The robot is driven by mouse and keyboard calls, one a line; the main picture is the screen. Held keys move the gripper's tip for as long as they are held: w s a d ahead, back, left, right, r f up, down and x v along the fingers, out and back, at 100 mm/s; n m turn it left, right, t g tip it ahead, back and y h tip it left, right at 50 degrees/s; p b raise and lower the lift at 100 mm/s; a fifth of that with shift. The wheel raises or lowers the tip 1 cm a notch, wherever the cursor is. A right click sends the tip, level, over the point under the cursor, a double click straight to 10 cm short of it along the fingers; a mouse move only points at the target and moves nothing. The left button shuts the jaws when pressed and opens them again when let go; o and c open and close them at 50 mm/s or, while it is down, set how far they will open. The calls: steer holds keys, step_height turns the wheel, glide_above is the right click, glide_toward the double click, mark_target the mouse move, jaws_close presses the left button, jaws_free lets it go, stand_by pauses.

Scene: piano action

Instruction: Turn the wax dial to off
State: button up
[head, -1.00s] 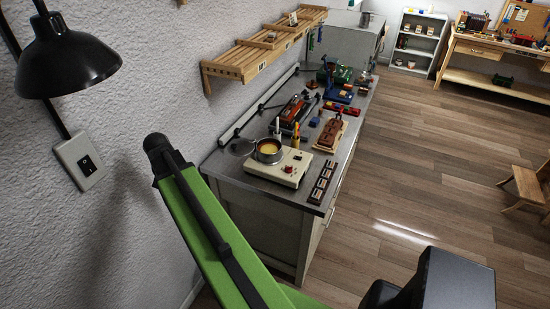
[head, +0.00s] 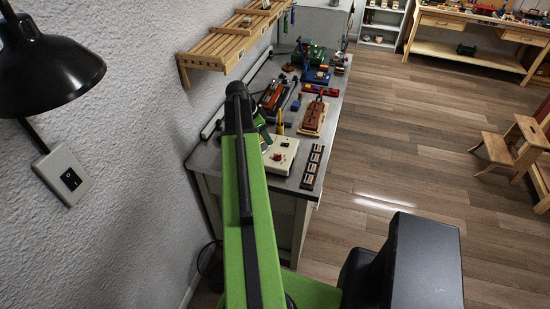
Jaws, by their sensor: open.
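The wax heater (head: 285,146) is a cream box on the near end of the steel-topped bench along the wall. A small red spot on its front part looks like the wax dial (head: 277,156). It is too small to tell which way the dial points. My green arm reaches up the middle of the view, just left of the heater, and covers the wax pot and the heater's left side. My gripper does not show clearly; the black end of the green link looks like a joint.
A dark strip with several pale squares (head: 312,167) lies right of the heater. A brown block on a wooden base (head: 313,117) and other tools stand farther back on the bench. A wooden shelf (head: 232,40) and a black lamp (head: 50,70) are on the wall.

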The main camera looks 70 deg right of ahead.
mark_target(278, 155)
steer(key=b+x, duration=1.1)
steer(key=x, duration=0.2)
steer(key=shift+d+f, duration=0.1)
steer(key=shift+f, duration=0.15)
steer(key=shift+s+d+f+b, duration=0.15)
steer(key=shift+s+f+b, duration=0.1)
steer(key=shift+b, duration=0.1)
steer(key=shift+r, duration=0.1)
jaws_close()
